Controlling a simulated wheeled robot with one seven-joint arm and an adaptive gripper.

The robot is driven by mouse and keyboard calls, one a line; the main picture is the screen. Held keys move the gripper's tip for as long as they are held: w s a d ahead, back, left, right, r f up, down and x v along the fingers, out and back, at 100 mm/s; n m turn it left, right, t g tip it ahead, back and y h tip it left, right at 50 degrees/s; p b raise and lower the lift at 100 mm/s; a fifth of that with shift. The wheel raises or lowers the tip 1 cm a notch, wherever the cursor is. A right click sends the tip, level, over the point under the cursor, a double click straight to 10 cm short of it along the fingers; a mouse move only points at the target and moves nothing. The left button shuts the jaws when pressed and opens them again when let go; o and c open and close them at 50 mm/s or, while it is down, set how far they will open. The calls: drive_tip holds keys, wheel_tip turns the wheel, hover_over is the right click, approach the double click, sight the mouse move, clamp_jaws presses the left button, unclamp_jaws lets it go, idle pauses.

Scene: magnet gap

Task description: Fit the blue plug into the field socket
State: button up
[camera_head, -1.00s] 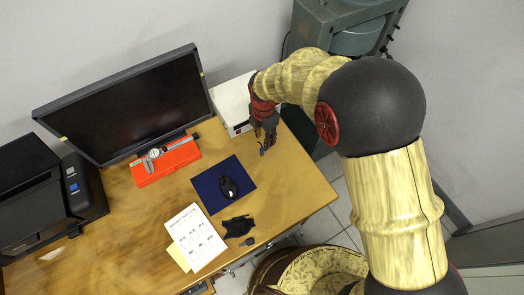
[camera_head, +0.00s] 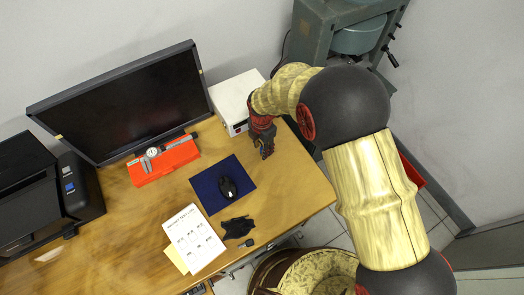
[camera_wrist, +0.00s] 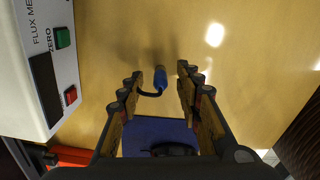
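The blue plug (camera_wrist: 160,78) shows in the wrist view between and beyond my fingertips, with a short dark cable curling from it to the left. Bare space shows on both sides of it, and no finger visibly touches it. My gripper (camera_wrist: 160,88) is open above the table; in the head view my gripper (camera_head: 264,152) is over the right part of the table and hides the plug.
The flux meter's white box (camera_head: 232,98) stands at the table's back edge. A dark blue mat (camera_head: 208,190) with a black mouse (camera_head: 228,187) lies left of my gripper. A monitor (camera_head: 120,100) and an orange case (camera_head: 165,165) stand further left.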

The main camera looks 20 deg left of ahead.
drive_tip(key=shift+c, duration=1.2)
clamp_jaws()
drive_tip(key=shift+r, duration=0.1)
